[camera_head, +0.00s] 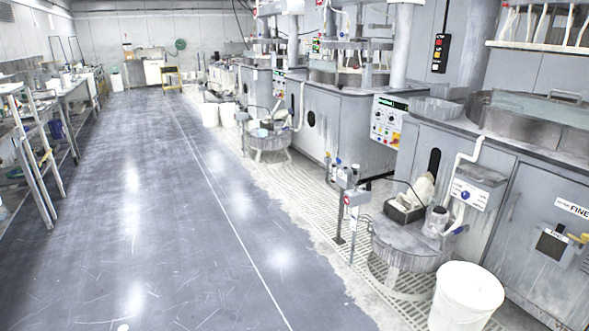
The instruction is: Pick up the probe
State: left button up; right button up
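I cannot make out a probe anywhere in the head view. Neither of my grippers shows in it. On the right, a round grey stand (400,256) holds a dark tray (402,214) with pale cloth-like material (421,190) in it. A small grey container (436,221) stands beside the tray. Whether a probe lies among these things is too small to tell.
Grey polishing machines (340,128) line the right side. A white bucket (466,298) stands at the lower right, near the grating (325,220). Benches and a ladder-like frame (35,150) are on the left. The grey floor (150,220) between is clear.

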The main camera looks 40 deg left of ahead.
aim_at(355, 167)
jog(key=u, duration=1)
jog(key=i+j+u, duration=0.15)
jog(key=i, duration=0.15)
jog(key=i+j+u, duration=0.1)
jog(key=i, duration=0.2)
jog(key=i+j+u, duration=0.1)
jog(key=i+u, duration=0.3)
jog(key=i, duration=1.8)
